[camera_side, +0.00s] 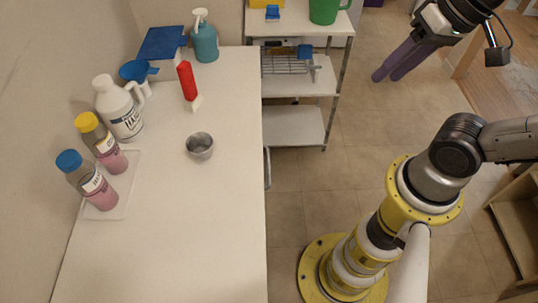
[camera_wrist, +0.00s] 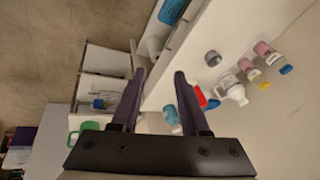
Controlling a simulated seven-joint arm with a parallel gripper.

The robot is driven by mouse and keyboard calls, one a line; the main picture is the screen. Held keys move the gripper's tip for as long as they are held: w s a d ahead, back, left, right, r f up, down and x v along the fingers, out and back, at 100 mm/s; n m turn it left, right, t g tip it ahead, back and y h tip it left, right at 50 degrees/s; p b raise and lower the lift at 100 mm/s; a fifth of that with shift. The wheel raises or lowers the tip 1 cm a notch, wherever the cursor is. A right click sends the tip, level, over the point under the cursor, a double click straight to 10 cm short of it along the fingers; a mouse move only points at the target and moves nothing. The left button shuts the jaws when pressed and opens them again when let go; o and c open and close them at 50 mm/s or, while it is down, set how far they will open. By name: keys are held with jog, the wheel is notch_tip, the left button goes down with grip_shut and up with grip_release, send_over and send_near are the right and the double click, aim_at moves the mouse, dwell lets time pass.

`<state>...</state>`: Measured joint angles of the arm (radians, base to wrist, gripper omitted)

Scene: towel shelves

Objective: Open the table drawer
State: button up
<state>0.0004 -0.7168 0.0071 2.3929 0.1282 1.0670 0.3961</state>
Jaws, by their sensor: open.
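The white table (camera_side: 230,220) runs down the left of the side view; its top also shows in the wrist view (camera_wrist: 235,35). A grey bar handle (camera_side: 267,168) sticks out from the table's right edge. The drawer front is hidden below that edge in the side view, and I cannot tell how far it is out. My gripper (camera_side: 385,77) is at the upper right of the side view, over the floor and well away from the handle. In the wrist view its two dark purple fingers (camera_wrist: 160,75) are apart with nothing between them.
A wire-rack shelf (camera_side: 295,88) stands behind. Floor (camera_side: 320,190) lies clear between table and arm.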

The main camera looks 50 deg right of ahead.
jog(key=w+a+f+m+g+y, duration=0.15)
jog(key=w+m+g+y, duration=0.25)
jog(key=w+m, duration=0.4)
jog(key=w+a+m+g+y, duration=0.3)
jog(key=w+m, duration=0.3)
jog(key=w, duration=0.4)
jog(key=w+d+f+m+g+y, duration=0.1)
jog(key=w+d+f+m+y, duration=0.2)
jog(key=w+f, duration=0.3)
jog(key=w+d+f+m+g+y, duration=0.1)
jog(key=w+d+f+m+y, duration=0.25)
jog(key=f, duration=0.55)
jog(key=m+t+y, duration=0.4)
jog(key=m+y, duration=0.1)
jog(key=m, duration=0.4)
send_near(268, 163)
jog(key=a, duration=0.6)
jog(key=a+r, duration=0.1)
jog(key=a, duration=0.3)
jog(key=shift+s, duration=0.15)
